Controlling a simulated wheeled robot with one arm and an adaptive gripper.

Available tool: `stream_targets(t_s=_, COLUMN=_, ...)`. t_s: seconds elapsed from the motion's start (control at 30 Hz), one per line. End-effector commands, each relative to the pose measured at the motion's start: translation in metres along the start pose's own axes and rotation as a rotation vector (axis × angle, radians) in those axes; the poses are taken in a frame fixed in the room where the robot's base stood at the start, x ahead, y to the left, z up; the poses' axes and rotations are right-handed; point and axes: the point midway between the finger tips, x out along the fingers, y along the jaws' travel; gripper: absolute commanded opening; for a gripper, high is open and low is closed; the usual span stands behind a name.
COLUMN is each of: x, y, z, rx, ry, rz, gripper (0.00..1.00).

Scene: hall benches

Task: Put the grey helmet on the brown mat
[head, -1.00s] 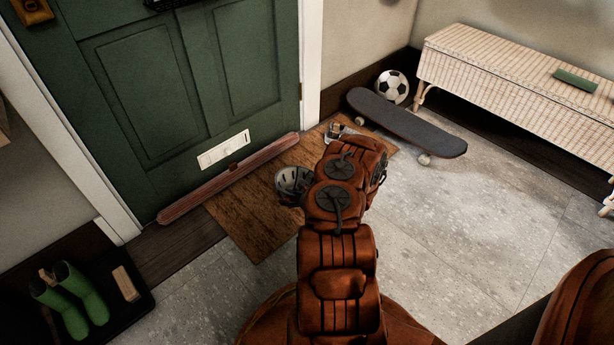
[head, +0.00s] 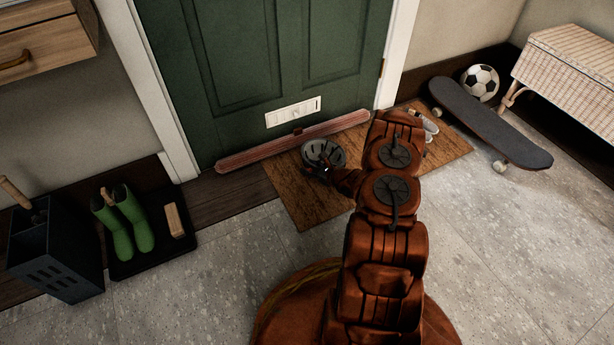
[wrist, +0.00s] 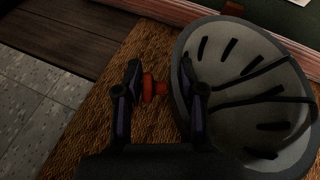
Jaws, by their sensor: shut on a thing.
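The grey helmet (head: 323,153) is over the left part of the brown mat (head: 305,205), close to the door-side edge. In the wrist view the helmet (wrist: 248,85) fills the right side, tilted, with dark slots and dark straps showing. My gripper (head: 330,174) is at the helmet's near edge. In the wrist view my gripper (wrist: 160,88) is shut on the helmet, with small red parts between its fingers and the right finger overlapping the rim. The exact grip is hard to see. I cannot tell whether the helmet touches the mat (wrist: 95,120).
Grey-white shoes (head: 428,128) lie on the mat's right part, partly behind my arm. A reddish draught stopper (head: 255,150) lies along the green door. A skateboard (head: 490,120) and football (head: 480,82) are right. Green boots (head: 130,220) on a black tray (head: 180,248) are left.

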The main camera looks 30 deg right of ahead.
Motion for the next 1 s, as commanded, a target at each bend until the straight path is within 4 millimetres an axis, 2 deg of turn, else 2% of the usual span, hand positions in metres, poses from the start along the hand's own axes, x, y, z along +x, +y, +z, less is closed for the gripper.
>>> stream_targets(t_s=0.17, x=0.012, y=0.005, z=0.003, rx=-0.002, ry=-0.001, rz=-0.001, gripper=0.0)
stream_targets(t_s=0.3, x=0.017, y=0.005, z=-0.017, rx=0.0, ry=0.0, rz=-0.003, gripper=0.0)
stream_targets(t_s=0.43, x=0.022, y=0.006, z=-0.026, rx=-0.002, ry=-0.001, rz=-0.003, gripper=0.0)
stream_targets(t_s=0.97, x=0.024, y=0.007, z=-0.03, rx=-0.001, ry=-0.003, rz=-0.003, gripper=0.0)
stream_targets(t_s=1.0, x=0.024, y=0.007, z=-0.03, rx=-0.001, ry=-0.002, rz=-0.003, gripper=0.42)
